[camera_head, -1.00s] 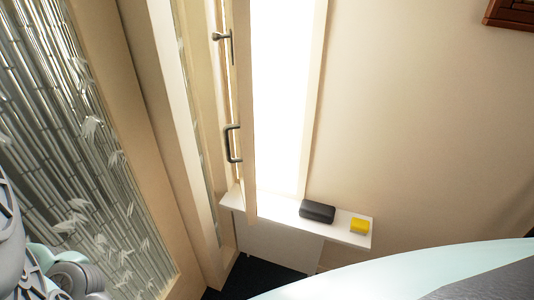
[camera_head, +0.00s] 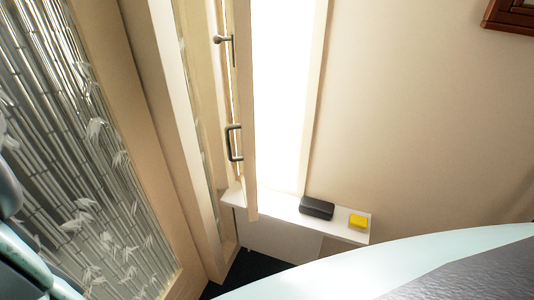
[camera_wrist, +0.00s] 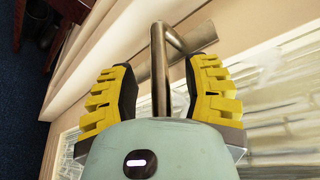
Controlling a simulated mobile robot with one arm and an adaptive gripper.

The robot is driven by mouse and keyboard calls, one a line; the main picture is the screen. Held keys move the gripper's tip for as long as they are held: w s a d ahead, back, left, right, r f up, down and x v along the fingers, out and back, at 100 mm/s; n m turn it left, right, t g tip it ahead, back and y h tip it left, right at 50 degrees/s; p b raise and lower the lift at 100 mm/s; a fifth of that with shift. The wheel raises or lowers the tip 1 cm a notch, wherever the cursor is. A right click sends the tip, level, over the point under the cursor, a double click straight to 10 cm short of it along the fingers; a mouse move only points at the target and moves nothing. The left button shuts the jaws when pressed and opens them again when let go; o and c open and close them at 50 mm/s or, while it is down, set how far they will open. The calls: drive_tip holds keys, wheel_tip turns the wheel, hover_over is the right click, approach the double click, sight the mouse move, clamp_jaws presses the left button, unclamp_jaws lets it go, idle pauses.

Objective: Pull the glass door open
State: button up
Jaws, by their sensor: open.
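A glass door (camera_head: 70,150) with a pale wood frame and a bamboo pattern fills the left of the head view. In the wrist view, a grey metal bar handle (camera_wrist: 160,75) stands between the two yellow-and-black fingers of my gripper (camera_wrist: 158,68). My gripper is open, with a gap visible on each side of the bar. The handle bends at its far end toward the pale frame, and patterned glass (camera_wrist: 275,90) shows at the right. My gripper is outside the head view; only my arm shows at its left edge.
Another door or panel, seen nearly edge-on, carries a dark pull handle (camera_head: 234,143) and a lever (camera_head: 223,38). A white shelf (camera_head: 285,211) below holds a black case (camera_head: 317,208) and a yellow block (camera_head: 358,221). A beige wall stands at the right.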

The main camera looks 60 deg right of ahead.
drive_tip(key=shift+a, duration=0.4)
drive_tip(key=shift+c, duration=0.2)
clamp_jaws()
drive_tip(key=shift+d+f, duration=0.1)
